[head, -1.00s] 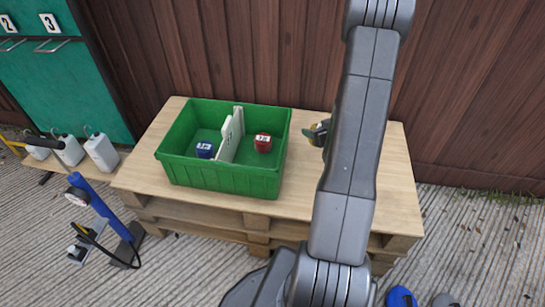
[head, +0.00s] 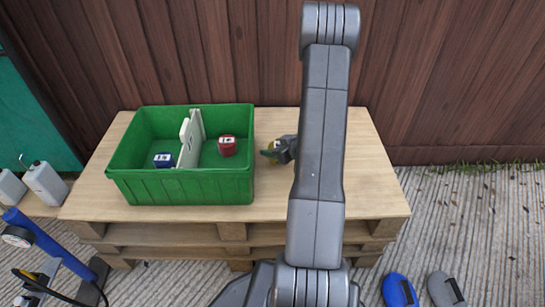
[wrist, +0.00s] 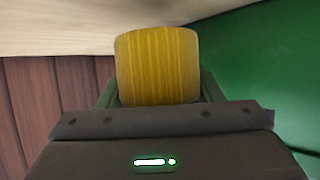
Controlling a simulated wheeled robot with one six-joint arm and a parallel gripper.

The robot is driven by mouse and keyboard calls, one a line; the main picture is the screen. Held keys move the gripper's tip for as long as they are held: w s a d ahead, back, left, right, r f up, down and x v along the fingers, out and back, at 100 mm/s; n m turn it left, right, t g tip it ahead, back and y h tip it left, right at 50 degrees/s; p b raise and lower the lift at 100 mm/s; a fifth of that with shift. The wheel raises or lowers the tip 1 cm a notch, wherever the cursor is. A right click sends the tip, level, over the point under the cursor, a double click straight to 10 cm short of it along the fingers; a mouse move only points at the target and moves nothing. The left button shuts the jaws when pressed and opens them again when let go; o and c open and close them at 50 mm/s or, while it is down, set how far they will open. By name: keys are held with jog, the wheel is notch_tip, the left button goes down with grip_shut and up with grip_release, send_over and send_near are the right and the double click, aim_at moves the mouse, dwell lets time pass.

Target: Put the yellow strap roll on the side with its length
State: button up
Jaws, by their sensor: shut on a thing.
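The yellow strap roll (wrist: 158,65) is held in my gripper and fills the middle of the wrist view. In the head view my gripper (head: 270,152) is just right of the green crate (head: 185,188), with only a bit of yellow showing at its tip. The crate stands on the pallet table and a white divider (head: 190,138) splits it in two. A blue roll (head: 164,160) with a label lies in the left side. A red roll (head: 227,146) with a label lies in the right side. The labels are too small to read.
The wooden pallet table (head: 365,185) is clear to the right of my arm. A plank fence (head: 440,80) stands behind it. A blue pump (head: 45,245) and white jugs (head: 45,184) are at the left. Blue and grey objects (head: 400,290) lie on the ground at lower right.

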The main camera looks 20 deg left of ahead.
jog(key=shift+f+b, duration=0.5)
jog(key=shift+f, duration=1.05)
jog(key=shift+f, duration=0.1)
jog(key=shift+f, duration=0.15)
jog(key=o, duration=1.1)
